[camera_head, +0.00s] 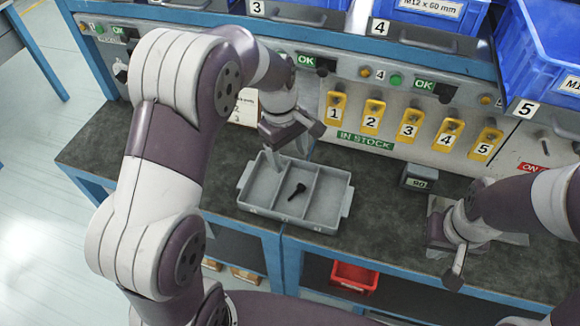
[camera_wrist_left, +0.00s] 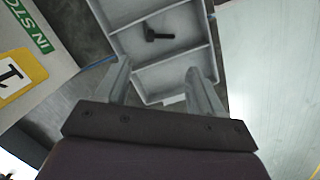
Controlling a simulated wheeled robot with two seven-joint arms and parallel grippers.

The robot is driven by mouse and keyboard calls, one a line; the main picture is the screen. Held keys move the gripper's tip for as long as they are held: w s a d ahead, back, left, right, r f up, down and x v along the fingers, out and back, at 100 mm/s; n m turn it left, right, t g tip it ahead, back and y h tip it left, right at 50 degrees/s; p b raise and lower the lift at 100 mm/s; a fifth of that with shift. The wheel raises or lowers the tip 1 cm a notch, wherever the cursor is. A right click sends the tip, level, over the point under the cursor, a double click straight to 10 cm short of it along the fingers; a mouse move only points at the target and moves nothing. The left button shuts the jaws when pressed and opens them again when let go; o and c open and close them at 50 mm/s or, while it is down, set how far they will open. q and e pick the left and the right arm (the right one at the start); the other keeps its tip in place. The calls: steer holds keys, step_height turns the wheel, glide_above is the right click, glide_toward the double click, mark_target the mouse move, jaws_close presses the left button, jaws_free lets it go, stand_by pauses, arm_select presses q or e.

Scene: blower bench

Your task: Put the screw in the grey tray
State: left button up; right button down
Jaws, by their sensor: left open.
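The grey tray (camera_head: 327,198) lies on the dark bench top and has three compartments. A black screw (camera_head: 297,191) lies in its middle compartment. In the left wrist view the screw (camera_wrist_left: 158,35) lies in one compartment of the tray (camera_wrist_left: 190,64), beyond my fingers. My left gripper (camera_head: 287,157) is over the back left part of the tray, apart from the screw. In the left wrist view its two fingers (camera_wrist_left: 160,85) are spread with nothing between them. My right gripper (camera_head: 455,265) is low over the bench at the right, away from the tray; its jaw opening is unclear.
A small dark box (camera_head: 418,178) stands right of the tray. Behind are a panel with numbered yellow tags (camera_head: 408,123) and blue bins (camera_head: 545,60) on a shelf. A red bin (camera_head: 354,277) sits below the bench. Bench top between tray and box is clear.

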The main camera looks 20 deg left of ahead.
arm_select(q)
steer(key=s+a+m+t+y, duration=0.1)
steer(key=s+a+m, duration=0.3)
steer(key=s+m, duration=0.7)
steer(key=s, duration=0.3)
steer(key=shift+t+y, duration=0.3)
steer(key=shift+t, duration=0.1)
steer(key=shift+s, duration=0.15)
